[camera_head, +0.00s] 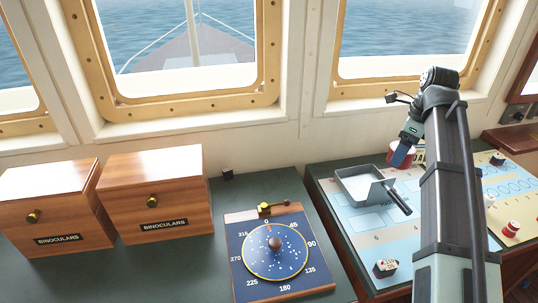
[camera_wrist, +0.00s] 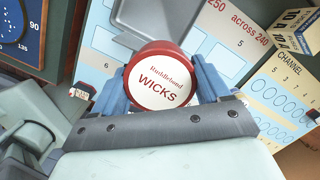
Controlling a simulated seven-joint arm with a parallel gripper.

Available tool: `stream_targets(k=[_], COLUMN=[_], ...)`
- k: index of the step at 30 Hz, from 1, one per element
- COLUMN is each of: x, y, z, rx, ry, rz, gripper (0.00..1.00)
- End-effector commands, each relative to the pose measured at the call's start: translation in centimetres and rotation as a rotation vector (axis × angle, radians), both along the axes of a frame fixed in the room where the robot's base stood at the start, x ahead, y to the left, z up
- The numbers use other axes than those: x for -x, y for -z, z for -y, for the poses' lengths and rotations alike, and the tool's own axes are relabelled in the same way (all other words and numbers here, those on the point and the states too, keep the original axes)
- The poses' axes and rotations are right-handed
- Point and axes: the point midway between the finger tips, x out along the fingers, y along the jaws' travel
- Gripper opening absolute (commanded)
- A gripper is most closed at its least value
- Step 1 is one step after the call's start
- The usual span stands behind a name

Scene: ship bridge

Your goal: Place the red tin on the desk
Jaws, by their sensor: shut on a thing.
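The red tin (camera_wrist: 138,68) has a white lid lettered "WICKS" and sits between my two blue fingers in the wrist view. My gripper (camera_wrist: 160,85) is shut on its sides. In the head view the tin (camera_head: 421,153) shows at the back of the light blue chart table, partly hidden by my gripper (camera_head: 405,153) and arm. I cannot tell whether it touches the surface below. The dark green desk top (camera_head: 190,262) lies to the left, with bare room around the compass board.
Two wooden binocular boxes (camera_head: 50,215) (camera_head: 150,190) and a blue compass board (camera_head: 270,265) stand on the desk. A grey pan with a dark handle (camera_head: 362,190) lies on the chart table, left of my arm. Windows are behind.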

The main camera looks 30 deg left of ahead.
Motion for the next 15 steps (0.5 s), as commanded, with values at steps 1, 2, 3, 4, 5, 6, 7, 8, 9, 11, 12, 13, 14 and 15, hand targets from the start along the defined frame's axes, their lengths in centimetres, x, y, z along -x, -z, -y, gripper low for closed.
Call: stream_targets(k=[1,2,3,4,5,6,7,8,9,11,12,13,14,15], x=[0.2,0.3,0.6,0.8,1.0,1.2,1.5,1.7,2.1,2.6,3.0,3.4,3.7,4.2], y=[-0.1,-0.1,-0.1,-0.1,-0.1,-0.1,-0.1,-0.1,-0.1,-0.1,-0.1,0.0,0.0,0.0], z=[-1.8,-2.8,-4.0,-5.0,-5.9,-7.2,-8.1,-9.1,-10.3,-12.2,-13.4,-14.4,-15.3,-16.6], rx=[0.0,0.0,0.001,0.001,0.001,0.001,0.001,0.001,0.0,0.0,0.0,0.0,0.0,0.0], ry=[-0.009,-0.012,-0.015,-0.017,-0.021,-0.023,-0.027,-0.029,-0.032,-0.038,-0.041,-0.044,-0.046,-0.051], rz=[0.0,0.0,0.0,-0.001,0.0,0.0,0.001,0.001,0.002,0.001,0.002,0.001,0.001,0.001], gripper=[0.41,0.41,0.41,0.41,0.41,0.41,0.41,0.41,0.41,0.41,0.41,0.41,0.41,0.41])
